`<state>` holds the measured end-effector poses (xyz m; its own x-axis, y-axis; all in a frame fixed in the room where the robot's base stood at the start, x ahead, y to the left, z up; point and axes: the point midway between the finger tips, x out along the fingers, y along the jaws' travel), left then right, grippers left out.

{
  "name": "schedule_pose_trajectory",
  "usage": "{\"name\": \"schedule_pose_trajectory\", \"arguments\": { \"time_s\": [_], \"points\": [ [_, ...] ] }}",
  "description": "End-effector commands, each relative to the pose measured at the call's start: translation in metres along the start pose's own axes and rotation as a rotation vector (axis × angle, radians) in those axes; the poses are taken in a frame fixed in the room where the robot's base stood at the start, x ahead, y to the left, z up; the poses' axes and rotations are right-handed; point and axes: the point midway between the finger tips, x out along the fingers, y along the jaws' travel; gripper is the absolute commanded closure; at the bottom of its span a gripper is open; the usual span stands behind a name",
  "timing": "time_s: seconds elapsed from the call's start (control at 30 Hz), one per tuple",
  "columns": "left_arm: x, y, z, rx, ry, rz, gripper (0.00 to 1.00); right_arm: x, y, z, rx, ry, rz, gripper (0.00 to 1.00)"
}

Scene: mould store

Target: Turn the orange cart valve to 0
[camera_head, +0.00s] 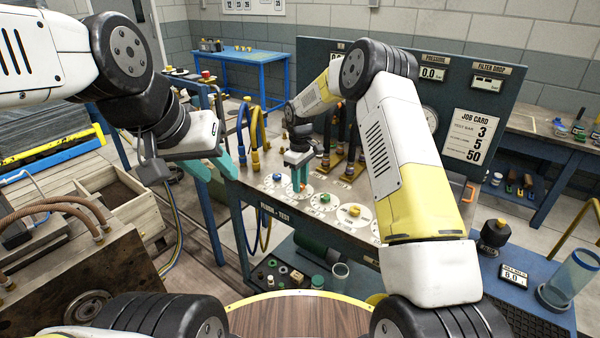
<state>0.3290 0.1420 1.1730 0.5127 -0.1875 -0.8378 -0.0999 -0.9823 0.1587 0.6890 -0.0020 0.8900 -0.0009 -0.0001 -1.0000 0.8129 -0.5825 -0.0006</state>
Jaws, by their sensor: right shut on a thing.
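The cart (240,207) carries a row of valve knobs on round white dials, marked "FLUSH & TEST" on its front edge. The orange valve (303,187) is the small orange part low between my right gripper's teal fingers. My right gripper (299,179) points down and is shut on it, hiding most of the knob and part of its dial. The dial's numbers are too small to read. My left gripper (217,181) hangs empty and open left of the cart, with its teal fingers apart.
A blue valve (278,178) is just left of the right gripper; a green valve (325,198) and a yellow valve (354,210) are to its right. Hoses (352,163) and a panel with a job card (472,137) stand behind. A wooden crate (122,200) is at left.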

Motion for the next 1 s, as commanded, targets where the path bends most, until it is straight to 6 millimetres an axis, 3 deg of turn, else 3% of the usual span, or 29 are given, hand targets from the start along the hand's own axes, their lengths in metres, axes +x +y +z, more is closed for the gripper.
{"name": "schedule_pose_trajectory", "arguments": {
  "time_s": [0.5,1.0],
  "points": [
    [0.0,0.0,0.0,0.0,0.0,0.0,0.64,-0.0008,0.0017,-0.0005,-0.381,0.002,0.002,1.0],
    [0.0,0.0,0.0,0.0,0.0,0.0,0.64,-0.0011,0.0015,-0.0011,-0.481,0.002,0.003,1.0]
  ]
}}
